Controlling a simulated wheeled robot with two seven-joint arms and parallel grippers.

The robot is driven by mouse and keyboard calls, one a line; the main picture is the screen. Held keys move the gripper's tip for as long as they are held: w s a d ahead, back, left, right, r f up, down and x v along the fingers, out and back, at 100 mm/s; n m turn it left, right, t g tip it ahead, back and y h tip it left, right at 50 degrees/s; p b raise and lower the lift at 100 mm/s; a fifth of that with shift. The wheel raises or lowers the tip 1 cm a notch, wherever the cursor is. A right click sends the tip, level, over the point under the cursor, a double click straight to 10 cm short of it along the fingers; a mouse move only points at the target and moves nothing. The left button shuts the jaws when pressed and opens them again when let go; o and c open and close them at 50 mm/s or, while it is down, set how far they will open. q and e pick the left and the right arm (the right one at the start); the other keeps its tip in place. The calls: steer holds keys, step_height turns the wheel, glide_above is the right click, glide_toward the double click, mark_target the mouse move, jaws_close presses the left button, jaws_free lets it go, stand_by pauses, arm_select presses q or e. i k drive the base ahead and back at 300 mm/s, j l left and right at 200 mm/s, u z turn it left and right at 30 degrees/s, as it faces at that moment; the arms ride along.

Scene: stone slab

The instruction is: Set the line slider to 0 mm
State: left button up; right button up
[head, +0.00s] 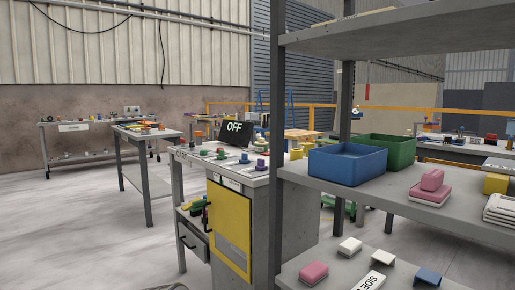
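No line slider can be made out in the head view. A workbench (255,181) stands near the middle and carries several small coloured parts, too small to identify as a slider. A dark display (236,133) on this bench reads "OFF". No millimetre scale is readable.
A grey shelf (450,213) with a dark post (277,120) fills the right foreground, holding a blue bin (347,165), a green bin (395,152) and pink blocks (431,190). A yellow door (229,230) fronts the workbench. Other tables (147,134) stand behind. Floor at left is clear.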

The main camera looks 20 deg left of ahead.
mark_target(221, 156)
steer(key=i+j+z, duration=0.15)
steer(key=j+z, duration=0.3)
steer(key=j, duration=0.4)
steer(key=j+z, duration=0.4)
steer(key=j, duration=0.4)
